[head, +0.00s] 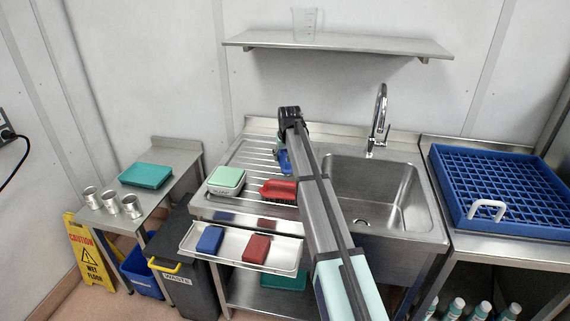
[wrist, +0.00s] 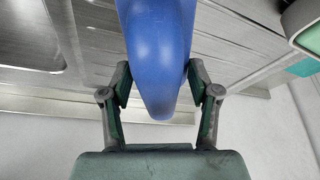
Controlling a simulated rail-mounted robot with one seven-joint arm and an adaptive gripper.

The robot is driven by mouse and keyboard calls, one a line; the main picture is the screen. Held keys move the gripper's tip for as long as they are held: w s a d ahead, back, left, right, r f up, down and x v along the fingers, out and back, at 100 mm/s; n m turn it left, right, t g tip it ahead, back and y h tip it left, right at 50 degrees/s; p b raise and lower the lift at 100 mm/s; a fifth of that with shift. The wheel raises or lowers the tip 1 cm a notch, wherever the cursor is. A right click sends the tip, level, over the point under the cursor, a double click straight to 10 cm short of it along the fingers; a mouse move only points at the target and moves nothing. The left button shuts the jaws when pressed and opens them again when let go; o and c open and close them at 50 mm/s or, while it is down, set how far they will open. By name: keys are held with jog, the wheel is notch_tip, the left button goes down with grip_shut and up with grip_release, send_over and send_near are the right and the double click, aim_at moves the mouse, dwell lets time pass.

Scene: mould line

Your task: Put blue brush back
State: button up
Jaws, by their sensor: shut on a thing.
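The blue brush (head: 283,161) is in my gripper over the ribbed drainboard, left of the sink basin. In the wrist view my gripper (wrist: 158,88) has its two fingers on either side of the smooth blue brush handle (wrist: 157,50). My gripper (head: 284,148) is mostly hidden by my arm in the head view, and only part of the brush shows. I cannot tell whether the brush touches the drainboard. A red brush (head: 279,190) lies on the drainboard nearer the front, apart from the blue one.
A white and green box (head: 226,180) stands left of the red brush. A steel tray (head: 217,257) at the front holds a blue block (head: 210,239) and a red block (head: 256,248). The sink basin (head: 370,187), faucet (head: 379,118) and blue rack (head: 500,185) stand right.

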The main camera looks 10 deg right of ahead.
aim_at(285, 158)
jog(key=shift+f+p, duration=0.5)
jog(key=shift+f, duration=1.85)
jog(key=o, duration=1)
jog(key=shift+o, duration=0.2)
jog(key=b+v, duration=0.2)
jog(key=v, duration=1)
jog(key=shift+b, duration=0.3)
